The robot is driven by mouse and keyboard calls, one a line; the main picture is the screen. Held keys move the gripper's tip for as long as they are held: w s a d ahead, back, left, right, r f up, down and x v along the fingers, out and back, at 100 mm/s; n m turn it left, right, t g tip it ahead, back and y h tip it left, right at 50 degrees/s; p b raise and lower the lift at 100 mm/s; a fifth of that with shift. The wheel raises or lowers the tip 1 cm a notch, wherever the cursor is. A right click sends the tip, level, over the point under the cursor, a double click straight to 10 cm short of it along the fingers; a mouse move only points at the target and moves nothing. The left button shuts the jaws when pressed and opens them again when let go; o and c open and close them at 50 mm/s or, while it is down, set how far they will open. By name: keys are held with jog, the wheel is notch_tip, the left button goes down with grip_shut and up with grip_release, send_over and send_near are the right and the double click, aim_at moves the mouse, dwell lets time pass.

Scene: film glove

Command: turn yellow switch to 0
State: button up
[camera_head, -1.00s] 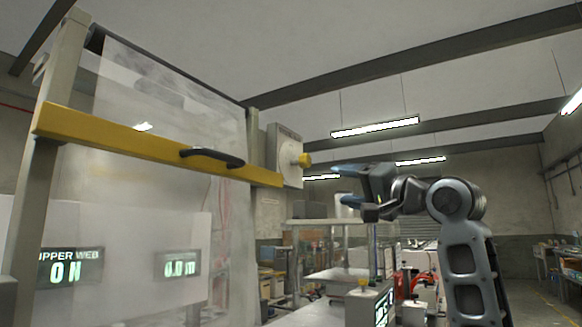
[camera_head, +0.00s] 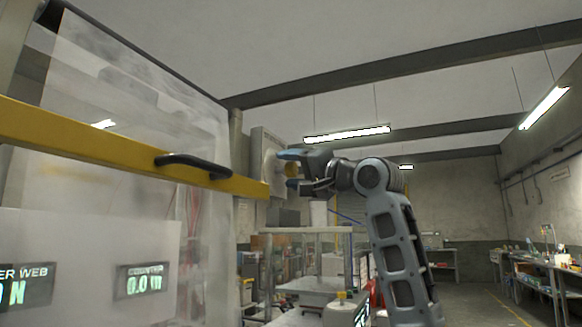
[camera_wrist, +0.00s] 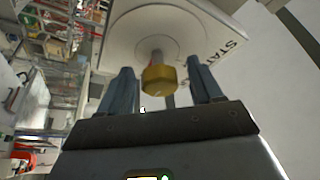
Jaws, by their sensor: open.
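The yellow switch (camera_wrist: 158,79) is a knob on a short grey shaft, standing out from a pale panel (camera_wrist: 120,50) with a round dial and partly readable lettering. In the head view the yellow switch (camera_head: 292,171) is partly covered by my gripper (camera_head: 288,170). In the wrist view my gripper (camera_wrist: 165,85) is open, with one finger on each side of the knob and a visible gap to each. I cannot tell whether the fingertips reach fully past it. The dial's 0 mark and the switch's setting cannot be made out.
A yellow bar (camera_head: 110,146) with a black handle (camera_head: 198,163) crosses the clear film guard at left, near the panel. Displays below read "0.0 m" (camera_head: 145,280) and a cut-off "N". A metal shelf (camera_head: 305,231) stands below the gripper. Open floor lies at right.

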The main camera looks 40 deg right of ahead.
jog(key=shift+w, duration=0.2)
jog(key=shift+c, duration=0.2)
jog(key=c, duration=1)
jog(key=shift+o, duration=0.2)
